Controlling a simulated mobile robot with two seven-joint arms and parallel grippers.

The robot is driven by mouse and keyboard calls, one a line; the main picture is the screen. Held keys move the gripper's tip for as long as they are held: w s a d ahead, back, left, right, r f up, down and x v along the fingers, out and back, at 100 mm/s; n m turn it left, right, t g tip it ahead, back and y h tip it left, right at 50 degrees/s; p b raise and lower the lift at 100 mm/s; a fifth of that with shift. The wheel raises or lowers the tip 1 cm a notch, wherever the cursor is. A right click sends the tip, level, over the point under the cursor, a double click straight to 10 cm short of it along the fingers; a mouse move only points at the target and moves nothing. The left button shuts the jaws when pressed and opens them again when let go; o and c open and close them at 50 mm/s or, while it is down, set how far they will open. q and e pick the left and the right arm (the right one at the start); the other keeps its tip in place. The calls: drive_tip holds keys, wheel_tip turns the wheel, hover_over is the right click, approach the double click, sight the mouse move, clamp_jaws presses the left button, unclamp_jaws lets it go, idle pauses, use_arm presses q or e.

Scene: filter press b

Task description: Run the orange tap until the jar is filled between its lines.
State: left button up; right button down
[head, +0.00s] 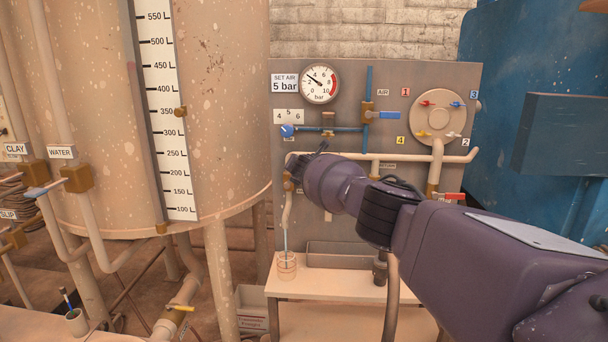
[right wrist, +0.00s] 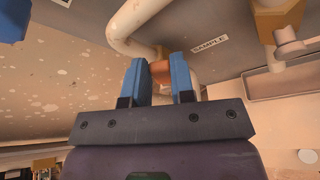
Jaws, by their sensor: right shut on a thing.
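The orange tap (right wrist: 161,72) sits on the sample pipe in the right wrist view. My right gripper (right wrist: 159,78) has its two blue fingers on either side of the tap and is shut on it. In the head view, my right gripper (head: 297,166) is at the panel, and its wrist hides most of the tap. The clear jar (head: 287,268) stands upright on the pale bench (head: 325,286), below the pipe's spout (head: 286,218). A thin pale-blue stream runs from the spout into the jar. The jar's marks and level are too small to read. My left gripper is not in view.
The grey panel (head: 340,128) carries a pressure gauge (head: 320,84), valves and pipes close around my right gripper. A grey trough (head: 345,254) lies behind the jar. A large tank (head: 225,100) stands to the left. My right arm crosses the panel's lower right.

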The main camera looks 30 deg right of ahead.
use_arm(q)
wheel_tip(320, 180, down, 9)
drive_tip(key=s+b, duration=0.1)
drive_tip(key=b, duration=0.5)
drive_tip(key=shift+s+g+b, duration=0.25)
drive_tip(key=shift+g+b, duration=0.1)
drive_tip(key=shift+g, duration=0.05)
use_arm(e)
drive_tip(key=shift+w+a+r+n+g+h, duration=0.15)
drive_tip(key=shift+w+a+n+g+h, duration=0.2)
drive_tip(key=shift+a+n, duration=0.25)
drive_tip(key=shift+w+a+r+n+g+h, duration=0.15)
drive_tip(key=shift+w+a+n+g+h, duration=0.15)
drive_tip(key=shift+a+n, duration=0.25)
drive_tip(key=shift+w+a+r+n+g+h, duration=0.15)
drive_tip(key=shift+w+a+n+g+h, duration=0.2)
drive_tip(key=shift+n, duration=0.4)
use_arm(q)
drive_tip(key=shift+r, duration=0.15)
use_arm(e)
drive_tip(key=shift+s, duration=0.1)
drive_tip(key=c, duration=1)
unclamp_jaws()
drive_tip(key=shift+o, duration=0.2)
drive_tip(key=shift+r, duration=0.1)
